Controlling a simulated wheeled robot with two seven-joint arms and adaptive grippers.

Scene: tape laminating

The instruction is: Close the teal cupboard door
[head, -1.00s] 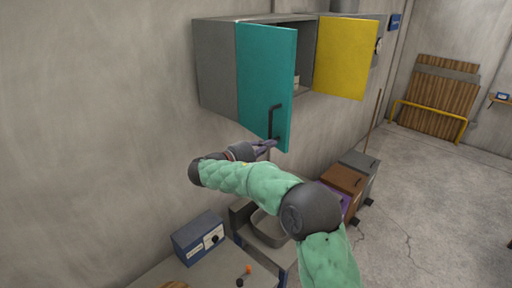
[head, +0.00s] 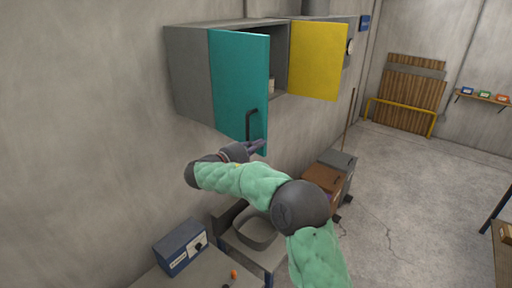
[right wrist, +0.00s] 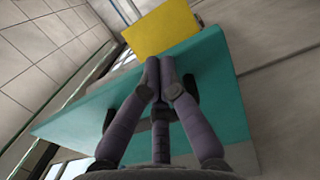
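The teal cupboard door (head: 235,85) stands open on the grey wall cupboard (head: 190,80), swung out from its left edge. Its dark bar handle (head: 249,125) is near the lower free edge. My right gripper (head: 258,147) is at the door's lower edge, just below the handle. In the right wrist view my right gripper's fingertips (right wrist: 160,62) are together in front of the teal door (right wrist: 215,75), with nothing visible between them. Dark pieces show on both sides of the fingers; I cannot tell whether the fingers touch the door. My left gripper is not in view.
A yellow door (head: 318,60) is to the right of the cupboard opening. Below are a blue box (head: 181,246), a grey basin (head: 255,235) and brown and grey bins (head: 322,180). The floor (head: 400,195) at the right is mostly clear.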

